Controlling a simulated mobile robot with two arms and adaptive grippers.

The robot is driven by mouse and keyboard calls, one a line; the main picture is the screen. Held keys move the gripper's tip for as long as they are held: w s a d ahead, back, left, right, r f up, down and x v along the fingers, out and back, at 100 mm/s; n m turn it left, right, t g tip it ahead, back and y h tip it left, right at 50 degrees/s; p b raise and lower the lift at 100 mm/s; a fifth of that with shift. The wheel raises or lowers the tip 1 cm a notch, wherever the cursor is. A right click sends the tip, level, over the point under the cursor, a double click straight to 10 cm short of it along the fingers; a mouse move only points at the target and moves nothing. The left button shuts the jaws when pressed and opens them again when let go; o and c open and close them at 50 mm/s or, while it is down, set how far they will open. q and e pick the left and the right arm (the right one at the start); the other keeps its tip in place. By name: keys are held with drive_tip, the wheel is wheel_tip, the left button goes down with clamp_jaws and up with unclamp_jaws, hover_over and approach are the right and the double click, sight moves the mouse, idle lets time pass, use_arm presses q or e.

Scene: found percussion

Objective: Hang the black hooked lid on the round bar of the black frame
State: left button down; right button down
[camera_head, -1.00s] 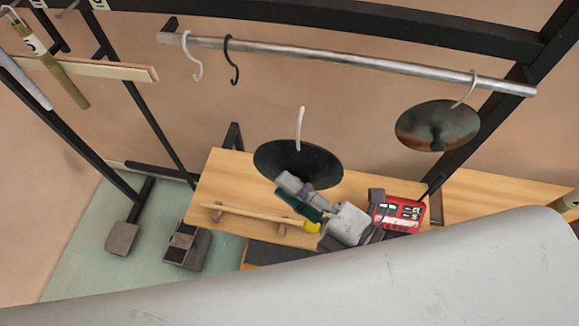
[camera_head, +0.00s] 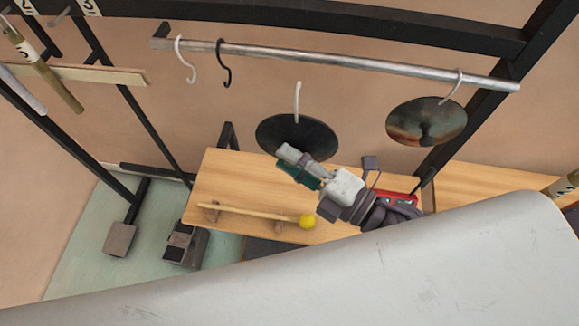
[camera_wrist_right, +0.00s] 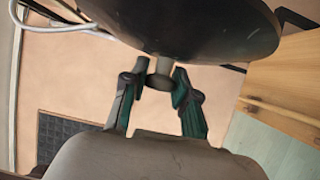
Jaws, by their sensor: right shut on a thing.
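The black lid (camera_head: 275,130) is a dark round disc with a pale hook (camera_head: 297,100) standing up from it. The hook's tip appears below the round bar (camera_head: 330,63) in the head view, apart from it. My right gripper (camera_head: 291,163) is shut on the lid's knob. In the right wrist view the fingers (camera_wrist_right: 158,82) close around the knob (camera_wrist_right: 160,66), under the dark lid (camera_wrist_right: 200,25). The round bar is a silver rod on the black frame (camera_head: 470,130). My left gripper is not in view.
A rusty lid (camera_head: 425,122) hangs at the bar's right end. An empty white hook (camera_head: 184,60) and black hook (camera_head: 224,65) hang at its left. A yellow-headed mallet (camera_head: 306,221) lies on the wooden table (camera_head: 235,180), near a red box (camera_head: 398,198).

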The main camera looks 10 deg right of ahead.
sight(296, 141)
drive_tip(key=shift+w+d+r+p, duration=0.1)
drive_tip(key=shift+w+d+p, duration=0.25)
drive_tip(key=shift+w, duration=0.65)
drive_tip(key=shift+w+d+p, duration=0.1)
drive_tip(key=shift+w+d, duration=0.4)
drive_tip(key=shift+w, duration=0.5)
drive_tip(key=w+d+f, duration=0.1)
drive_tip(key=w+d, duration=0.1)
drive_tip(key=w, duration=0.3)
drive_tip(key=shift+w+d+f+b, duration=0.2)
drive_tip(key=shift+w+f+b, duration=0.15)
drive_tip(key=shift+w+f, duration=0.05)
drive_tip(key=c, duration=0.8)
unclamp_jaws()
drive_tip(key=shift+f, duration=0.1)
drive_tip(key=v, duration=1.2)
